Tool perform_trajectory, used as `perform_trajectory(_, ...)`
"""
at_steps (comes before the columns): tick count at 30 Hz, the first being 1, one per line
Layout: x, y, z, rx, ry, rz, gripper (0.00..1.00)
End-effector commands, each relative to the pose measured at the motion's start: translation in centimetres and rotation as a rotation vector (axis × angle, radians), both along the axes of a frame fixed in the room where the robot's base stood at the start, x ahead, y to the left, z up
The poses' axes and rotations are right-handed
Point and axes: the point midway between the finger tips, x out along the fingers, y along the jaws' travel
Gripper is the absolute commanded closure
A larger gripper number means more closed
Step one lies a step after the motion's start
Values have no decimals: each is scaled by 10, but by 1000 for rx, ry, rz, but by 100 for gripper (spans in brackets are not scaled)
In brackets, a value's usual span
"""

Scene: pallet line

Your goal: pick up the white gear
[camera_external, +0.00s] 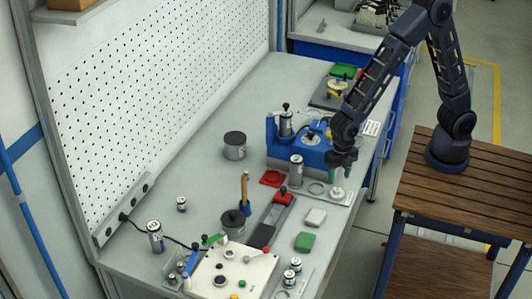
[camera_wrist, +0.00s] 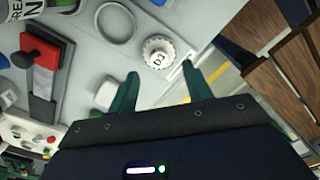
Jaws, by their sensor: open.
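The white gear (camera_wrist: 159,52) lies flat on the grey work surface in the wrist view, with dark marking on its top. In the external view the gear (camera_external: 337,192) is a small pale shape just below my gripper. My gripper (camera_external: 341,173) points down above it near the bench's right edge. In the wrist view my gripper's (camera_wrist: 160,74) two green fingers are apart with nothing between them. The gear shows just beyond the fingertips, roughly centred between them. No contact with it is visible.
A metal ring (camera_wrist: 115,22) lies left of the gear. A white block (camera_external: 315,217), a green block (camera_external: 305,241) and a red-and-black clamp (camera_external: 275,215) are nearby. A blue fixture (camera_external: 290,157) stands behind. The wooden table (camera_external: 445,185) is to the right.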

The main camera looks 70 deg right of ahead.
Motion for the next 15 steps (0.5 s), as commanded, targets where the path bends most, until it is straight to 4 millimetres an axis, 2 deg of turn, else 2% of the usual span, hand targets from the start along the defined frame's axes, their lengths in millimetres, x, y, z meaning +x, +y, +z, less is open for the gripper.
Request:
perform_trajectory(5, 0, 0, -10, -1, 1, -1, 50)
perform_trajectory(15, -1, 3, -51, -1, 1, -3, 50)
